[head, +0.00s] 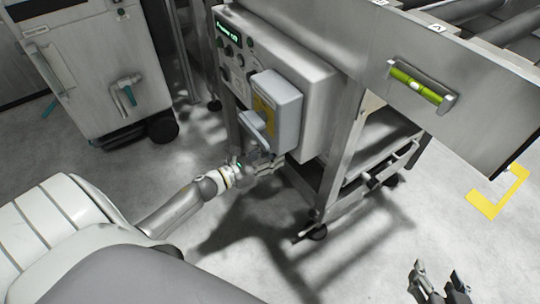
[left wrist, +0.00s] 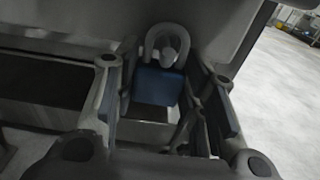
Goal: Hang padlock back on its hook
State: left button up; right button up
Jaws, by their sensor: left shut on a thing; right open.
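The padlock has a blue body (left wrist: 156,86) and a grey shackle pointing up in the left wrist view. My left gripper (left wrist: 165,105) is shut on the padlock, with a finger on each side of its body. A grey rounded piece shows within the shackle loop; I cannot tell whether it is the hook or whether the shackle hangs on it. In the head view my left gripper (head: 264,166) is just below the grey switch box (head: 285,100) on the control panel, and the padlock cannot be made out there. My right gripper (head: 440,285) is open and empty, low at the right.
The control panel (head: 310,75) with knobs and a green display is mounted on the steel frame (head: 340,165). A wheeled grey cabinet (head: 90,65) stands at the left. A green level (head: 420,86) sits on the beam. The floor at lower right is clear around a yellow mark (head: 497,199).

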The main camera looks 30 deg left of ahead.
pick_arm(q)
jog(key=shift+w+d+f+b, duration=0.1)
jog(key=shift+w+f+b, duration=0.1)
jog(key=shift+f+b, duration=0.1)
jog(key=shift+w+f, duration=0.1)
jog(key=shift+w+f+b, duration=0.1)
jog(key=shift+b, duration=0.35)
pick_arm(e)
jog(key=w+a+r+t+y, duration=0.1)
jog(key=w+a+r+t, duration=0.1)
jog(key=r, duration=0.4)
jog(key=shift+w+r+t, duration=0.15)
jog(key=shift+w+t, duration=0.75)
jog(key=shift+t, duration=0.2)
jog(key=shift+r, duration=0.1)
pick_arm(q)
jog(key=o, duration=1.1)
jog(key=shift+o, duration=0.2)
jog(key=v, duration=1.2)
